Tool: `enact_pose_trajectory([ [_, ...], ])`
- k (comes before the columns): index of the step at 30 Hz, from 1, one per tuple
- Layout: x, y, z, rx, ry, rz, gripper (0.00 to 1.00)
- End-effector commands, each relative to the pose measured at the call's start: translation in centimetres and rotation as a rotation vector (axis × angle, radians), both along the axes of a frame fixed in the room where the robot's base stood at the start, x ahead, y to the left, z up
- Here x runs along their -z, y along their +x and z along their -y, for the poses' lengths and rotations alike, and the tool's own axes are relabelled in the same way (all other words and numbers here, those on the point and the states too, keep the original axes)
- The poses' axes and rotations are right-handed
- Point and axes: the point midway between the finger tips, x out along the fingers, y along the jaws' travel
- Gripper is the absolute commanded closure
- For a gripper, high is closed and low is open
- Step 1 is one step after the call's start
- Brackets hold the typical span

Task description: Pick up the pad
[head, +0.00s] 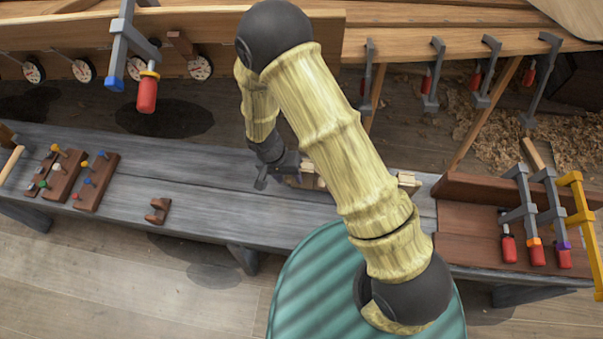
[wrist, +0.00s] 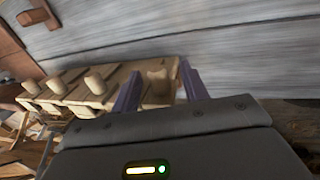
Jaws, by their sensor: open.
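My gripper (wrist: 159,74) is open, with its two purple fingers pointing down on either side of a light wooden piece with a rounded notch (wrist: 158,88), which looks like the pad. This piece is at the end of a pale wooden rack (wrist: 75,93); I cannot tell whether the fingers touch it. The gripper's body hides its near side. In the head view my gripper (head: 277,174) is low over the grey bench, at the left end of the rack (head: 308,177), which my arm largely covers. A small brown notched block (head: 158,210) lies apart on the bench to the left.
The rack has several upright pegs (wrist: 95,82). Peg boards (head: 97,182) stand on the grey bench (head: 215,190) at left; its middle is bare. Clamps (head: 521,215) stand in a brown tray (head: 460,233) at right. A clamp (head: 146,92) hangs from the hull planks.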

Motion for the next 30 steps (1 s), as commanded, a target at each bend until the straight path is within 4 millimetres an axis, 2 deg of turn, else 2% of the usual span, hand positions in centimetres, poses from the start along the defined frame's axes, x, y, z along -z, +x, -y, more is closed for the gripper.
enact_pose_trajectory([
  [3,0.82,-0.03,0.21,-0.003,0.0,0.0,0.56],
  [18,0.78,-0.05,0.2,-0.002,0.001,0.001,0.56],
  [19,0.78,-0.05,0.2,-0.002,0.001,0.001,0.58],
  [25,0.78,-0.05,0.2,-0.002,0.001,0.001,0.97],
  [26,0.78,-0.05,0.19,-0.002,0.001,0.001,1.0],
  [30,0.78,-0.05,0.19,-0.002,0.001,0.001,1.0],
])
